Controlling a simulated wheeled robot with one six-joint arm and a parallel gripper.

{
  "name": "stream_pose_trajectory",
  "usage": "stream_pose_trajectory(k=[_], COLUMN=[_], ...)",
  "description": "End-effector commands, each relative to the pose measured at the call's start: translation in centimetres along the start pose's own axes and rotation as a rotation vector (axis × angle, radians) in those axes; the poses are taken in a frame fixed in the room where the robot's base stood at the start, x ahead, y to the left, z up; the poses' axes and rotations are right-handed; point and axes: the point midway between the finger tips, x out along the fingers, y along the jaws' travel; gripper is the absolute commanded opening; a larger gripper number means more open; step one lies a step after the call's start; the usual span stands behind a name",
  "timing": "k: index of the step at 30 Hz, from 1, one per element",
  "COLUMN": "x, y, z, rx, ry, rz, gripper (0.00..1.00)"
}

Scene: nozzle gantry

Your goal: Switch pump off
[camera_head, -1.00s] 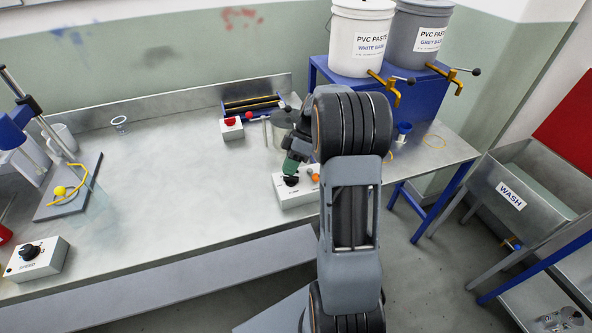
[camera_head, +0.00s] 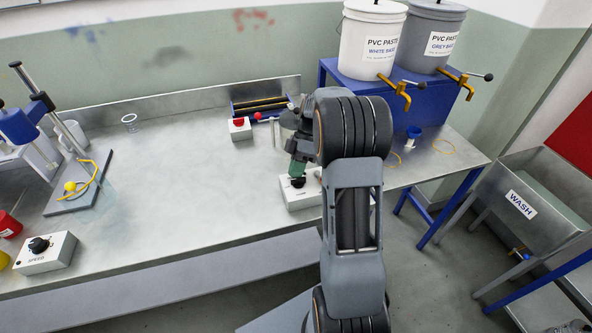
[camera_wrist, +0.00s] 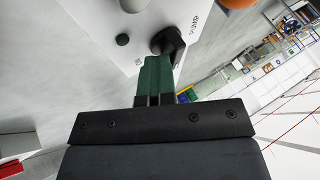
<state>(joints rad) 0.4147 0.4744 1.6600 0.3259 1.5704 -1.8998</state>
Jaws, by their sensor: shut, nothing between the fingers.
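The pump box (camera_head: 290,198) is a white box near the front edge of the bench, partly hidden by my arm. Its black knob (camera_head: 298,182) is on top. My gripper (camera_head: 297,168) has green fingers, shut and empty. In the wrist view the fingertips (camera_wrist: 158,58) are right at the knob; I cannot tell whether they touch it.
A box marked SPEED (camera_head: 45,253) with a black knob stands at the front left. A small box with a red button (camera_head: 240,128) is behind the pump box. Paste buckets (camera_head: 368,40) stand on a blue stand at the back right. The bench middle is clear.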

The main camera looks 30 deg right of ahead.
Motion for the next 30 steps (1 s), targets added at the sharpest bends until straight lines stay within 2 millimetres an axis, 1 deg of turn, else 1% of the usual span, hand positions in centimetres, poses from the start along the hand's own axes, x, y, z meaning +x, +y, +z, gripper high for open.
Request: stream_pose_trajectory(k=[1, 6, 16, 20, 23, 24, 30], x=[0.1, 0.2, 0.1, -0.8, -2.1, -2.9, -4.4], y=[-0.3, -0.8, -0.9, -1.1, -1.3, -1.5, -6.1], z=[0.4, 0.9, 1.0, 0.5, -0.6, -1.2, -2.8], rx=[0.004, 0.008, 0.013, 0.012, 0.009, 0.007, 0.003], ry=[-0.002, -0.003, 0.002, 0.002, 0.002, 0.003, 0.002], rz=[-0.009, -0.014, -0.016, -0.01, 0.0, 0.006, 0.009], gripper=[0.0, 0.0, 0.0, 0.0, 0.0, 0.0, 0.0])
